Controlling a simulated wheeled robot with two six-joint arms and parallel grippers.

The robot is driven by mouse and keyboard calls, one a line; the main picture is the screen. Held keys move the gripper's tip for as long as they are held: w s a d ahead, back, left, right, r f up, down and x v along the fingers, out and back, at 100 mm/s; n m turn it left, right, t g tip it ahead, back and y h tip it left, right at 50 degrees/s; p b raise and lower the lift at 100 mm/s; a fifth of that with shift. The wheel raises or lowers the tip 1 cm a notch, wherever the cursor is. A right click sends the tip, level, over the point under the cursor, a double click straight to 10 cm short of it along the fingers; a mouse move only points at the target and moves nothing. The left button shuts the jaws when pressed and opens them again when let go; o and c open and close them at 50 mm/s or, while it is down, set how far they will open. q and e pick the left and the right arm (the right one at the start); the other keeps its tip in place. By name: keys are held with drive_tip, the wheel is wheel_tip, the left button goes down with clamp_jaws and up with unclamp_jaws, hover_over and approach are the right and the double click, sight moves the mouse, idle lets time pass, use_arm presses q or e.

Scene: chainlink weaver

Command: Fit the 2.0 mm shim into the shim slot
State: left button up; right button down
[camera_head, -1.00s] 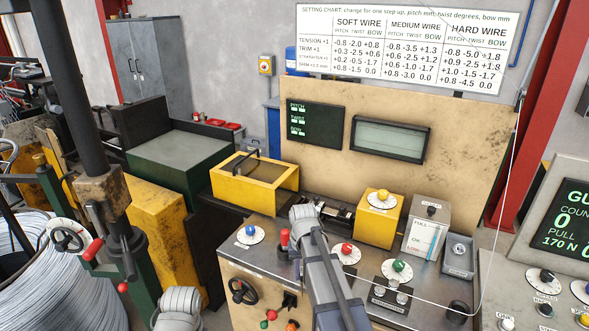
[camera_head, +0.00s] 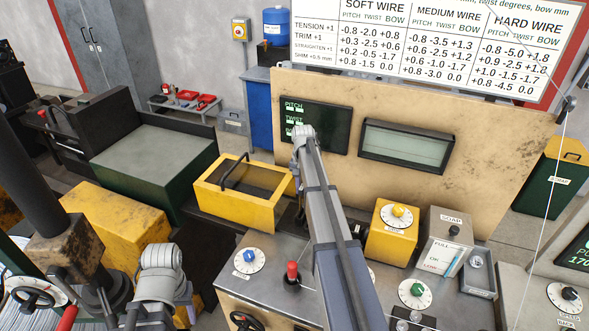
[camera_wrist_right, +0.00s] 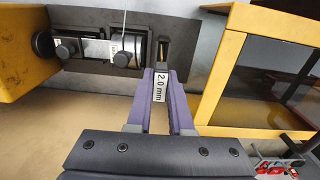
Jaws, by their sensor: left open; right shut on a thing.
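The 2.0 mm shim (camera_wrist_right: 159,87) is a thin strip with a white "2.0 mm" label. It shows in the right wrist view between the purple fingers of my right gripper (camera_wrist_right: 161,80), which is shut on it. Just beyond the fingertips is a narrow dark upright gap (camera_wrist_right: 163,50) in a dark block, which looks like the shim slot. The shim's far end points at this gap; I cannot tell whether it is inside. In the head view my right arm hides its own gripper and the slot area. My left arm shows at lower left, but its gripper is not visible.
Beside the gap are black knobs and metal blocks (camera_wrist_right: 97,52). A yellow open-topped box (camera_head: 235,208) stands near my right arm, and its frame is close on the right in the wrist view. The bench carries dials, a red-topped lever (camera_head: 292,272) and a yellow dial box (camera_head: 393,240).

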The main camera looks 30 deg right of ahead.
sight(302, 200)
drive_tip(key=shift+w+d+r, duration=0.15)
drive_tip(key=shift+w+d, duration=0.05)
drive_tip(key=shift+w, duration=0.2)
drive_tip(key=shift+w+d+r, duration=0.1)
drive_tip(key=shift+w+d, duration=0.1)
drive_tip(key=shift+w, duration=0.2)
use_arm(q)
drive_tip(key=shift+w+r, duration=0.2)
drive_tip(key=shift+w, duration=0.3)
use_arm(e)
drive_tip(key=shift+s, duration=0.1)
use_arm(q)
wheel_tip(302, 200, down, 8)
drive_tip(key=b, duration=0.7)
drive_tip(key=shift+r, duration=0.25)
use_arm(e)
wheel_tip(302, 200, down, 8)
drive_tip(key=shift+r, duration=0.2)
use_arm(q)
drive_tip(key=shift+f+b, duration=1.05)
drive_tip(key=shift+b, duration=0.25)
use_arm(e)
drive_tip(key=shift+f, duration=1)
drive_tip(key=c, duration=0.7)
unclamp_jaws()
drive_tip(key=shift+c, duration=0.2)
use_arm(q)
drive_tip(key=shift+r, duration=0.15)
use_arm(e)
drive_tip(key=shift+r, duration=0.15)
